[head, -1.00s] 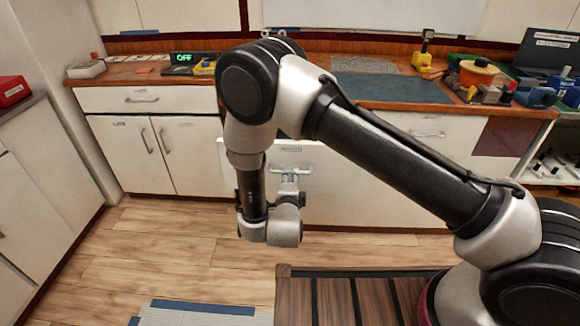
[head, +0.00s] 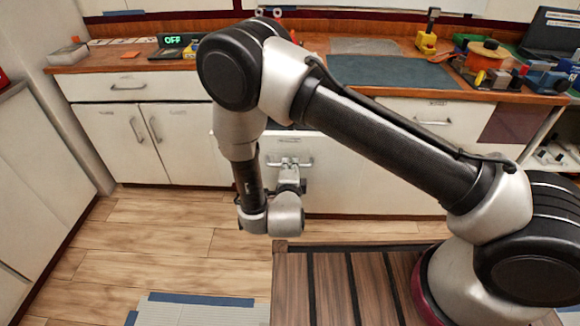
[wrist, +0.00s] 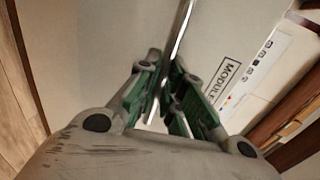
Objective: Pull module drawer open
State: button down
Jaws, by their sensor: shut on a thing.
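The module drawer (head: 262,180) has a pale front below the counter. A dark opening shows along its top edge, so it stands somewhat pulled out. Its bar handle (head: 303,164) runs across the upper front. My gripper (head: 289,165) is at the handle, partly hidden by my wrist in the head view. In the wrist view, my gripper (wrist: 164,98) has its green-padded fingers closed on the metal handle (wrist: 178,40). The drawer front (wrist: 105,40) bears a MODULE label (wrist: 229,77) right of the fingers.
White cabinet doors (head: 185,145) are left of the drawer. The counter (head: 310,42) above holds a dark mat (head: 390,72), a yellow tool (head: 427,40) and an OFF display (head: 174,41). Wooden floor (head: 150,230) lies open in front.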

jog(key=shift+f, duration=0.1)
jog(key=shift+f+v, duration=0.2)
jog(key=shift+v, duration=0.85)
jog(key=shift+f+v, duration=0.25)
jog(key=shift+v, duration=0.75)
jog(key=c, duration=1.5)
grip_release()
jog(key=shift+c, duration=0.2)
jog(key=shift+r, duration=0.1)
